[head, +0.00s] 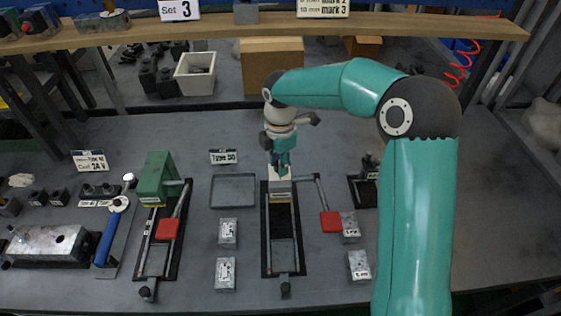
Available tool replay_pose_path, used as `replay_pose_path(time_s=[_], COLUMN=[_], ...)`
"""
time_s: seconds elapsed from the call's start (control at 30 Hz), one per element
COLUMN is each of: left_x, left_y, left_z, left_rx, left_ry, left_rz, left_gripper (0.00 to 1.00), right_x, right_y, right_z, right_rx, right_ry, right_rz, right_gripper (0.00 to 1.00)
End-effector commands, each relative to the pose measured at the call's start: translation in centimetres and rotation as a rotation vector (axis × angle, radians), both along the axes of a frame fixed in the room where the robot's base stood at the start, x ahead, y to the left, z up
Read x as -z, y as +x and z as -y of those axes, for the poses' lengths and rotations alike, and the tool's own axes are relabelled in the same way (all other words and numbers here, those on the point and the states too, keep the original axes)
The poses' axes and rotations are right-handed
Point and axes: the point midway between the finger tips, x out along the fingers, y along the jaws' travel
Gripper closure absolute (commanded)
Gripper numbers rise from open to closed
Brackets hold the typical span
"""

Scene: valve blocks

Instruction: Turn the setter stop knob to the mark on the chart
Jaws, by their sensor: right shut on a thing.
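My right gripper (280,165) points down at the back end of the middle fixture (267,245), over a pale block (280,187). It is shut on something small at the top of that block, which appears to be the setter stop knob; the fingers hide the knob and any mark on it. The chart (322,8) stands on the shelf at the top; its lower line reads "mark 3", and its upper line is partly cut off. A card reading "Set 3" (180,10) stands to its left. My left gripper is not in view.
A green fixture (155,178) with a red handle stands left of the middle one. A second red pad (331,222) is on a lever at right. An empty tray (233,190) and several labelled metal blocks (225,273) lie around. The wooden shelf (420,28) spans the back.

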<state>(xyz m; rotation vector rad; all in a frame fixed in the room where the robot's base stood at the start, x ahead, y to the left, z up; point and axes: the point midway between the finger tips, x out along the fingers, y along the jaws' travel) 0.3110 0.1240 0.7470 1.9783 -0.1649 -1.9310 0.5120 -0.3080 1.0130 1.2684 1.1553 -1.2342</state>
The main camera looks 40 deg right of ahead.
Motion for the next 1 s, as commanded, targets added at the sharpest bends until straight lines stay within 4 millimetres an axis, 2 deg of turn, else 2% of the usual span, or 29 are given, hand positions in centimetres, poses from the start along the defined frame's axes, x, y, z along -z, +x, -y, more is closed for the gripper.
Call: replay_pose_path(time_s=[0.03, 0.07, 0.2, 0.53, 0.67, 1.0], left_x=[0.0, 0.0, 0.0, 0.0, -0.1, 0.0], left_y=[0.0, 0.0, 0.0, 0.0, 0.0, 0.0], left_z=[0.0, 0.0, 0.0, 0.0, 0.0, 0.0], left_rx=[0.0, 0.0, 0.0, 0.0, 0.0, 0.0], left_ry=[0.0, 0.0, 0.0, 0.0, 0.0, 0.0], left_rz=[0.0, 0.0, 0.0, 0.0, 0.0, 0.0], left_gripper=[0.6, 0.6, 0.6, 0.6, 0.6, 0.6], right_x=[0.3, 0.3, 0.2, -0.1, -1.1, -7.3], right_y=[-0.4, -0.4, -0.3, -0.1, 0.0, -0.2], right_z=[0.1, 0.1, 0.1, 0.0, 0.0, 0.0], right_rx=[-0.001, -0.001, 0.0, 0.0, 0.001, 0.0], right_ry=[-0.002, -0.002, -0.001, -0.001, -0.001, -0.001], right_rz=[-0.015, -0.015, -0.011, -0.003, -0.001, 0.001], right_gripper=[1.0, 0.66, 0.44, 0.44, 0.44, 0.44])
